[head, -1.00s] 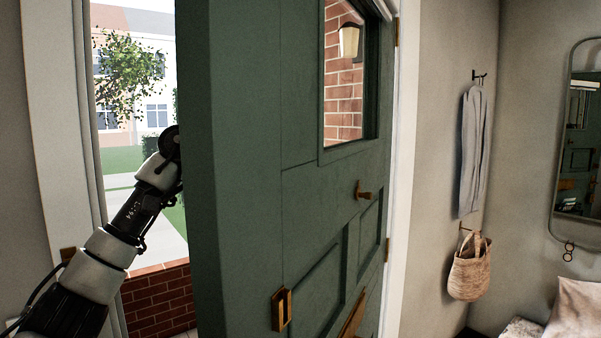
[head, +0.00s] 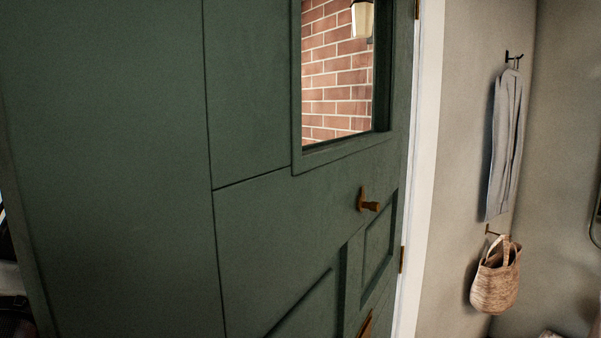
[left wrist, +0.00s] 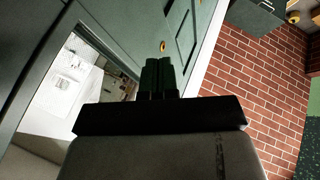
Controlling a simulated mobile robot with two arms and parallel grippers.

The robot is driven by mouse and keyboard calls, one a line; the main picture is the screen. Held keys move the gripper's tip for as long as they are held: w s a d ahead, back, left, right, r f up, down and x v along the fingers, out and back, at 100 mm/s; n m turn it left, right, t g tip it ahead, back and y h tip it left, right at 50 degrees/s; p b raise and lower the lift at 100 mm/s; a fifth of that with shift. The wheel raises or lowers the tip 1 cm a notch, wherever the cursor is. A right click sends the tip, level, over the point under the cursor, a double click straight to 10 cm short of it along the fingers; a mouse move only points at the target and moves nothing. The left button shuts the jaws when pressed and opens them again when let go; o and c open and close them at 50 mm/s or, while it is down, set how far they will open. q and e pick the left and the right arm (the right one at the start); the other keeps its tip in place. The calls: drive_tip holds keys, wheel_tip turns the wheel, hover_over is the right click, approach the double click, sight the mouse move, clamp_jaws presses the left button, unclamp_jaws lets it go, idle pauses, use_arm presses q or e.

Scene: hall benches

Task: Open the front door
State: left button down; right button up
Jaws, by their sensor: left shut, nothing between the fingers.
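The green front door (head: 110,150) stands ajar and fills most of the head view, very close. It has a window (head: 338,75) and a small brass-coloured knob (head: 368,201). Its hinge side is at the right, by the white frame. My left arm shows only as a sliver at the lower left edge, beyond the door's free edge; its gripper is hidden there. In the left wrist view my left gripper (left wrist: 160,76) is shut and empty, in front of a green door surface (left wrist: 122,38) with a round brass knob (left wrist: 162,46). I cannot tell whether it touches. My right gripper is not in view.
A brick wall (left wrist: 255,85) is at the right in the left wrist view, and a bright opening (left wrist: 72,85) is at the left. In the head view, a grey garment (head: 505,145) and a woven bag (head: 497,278) hang on the wall right of the white frame (head: 424,150).

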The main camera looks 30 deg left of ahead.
use_arm(q)
drive_tip(key=w+d+f+p, duration=0.1)
drive_tip(key=d+f, duration=0.6)
drive_tip(key=d, duration=0.1)
drive_tip(key=shift+w+d+f+p, duration=0.2)
drive_tip(key=shift+w+d+p, duration=0.1)
drive_tip(key=shift+w+d, duration=0.1)
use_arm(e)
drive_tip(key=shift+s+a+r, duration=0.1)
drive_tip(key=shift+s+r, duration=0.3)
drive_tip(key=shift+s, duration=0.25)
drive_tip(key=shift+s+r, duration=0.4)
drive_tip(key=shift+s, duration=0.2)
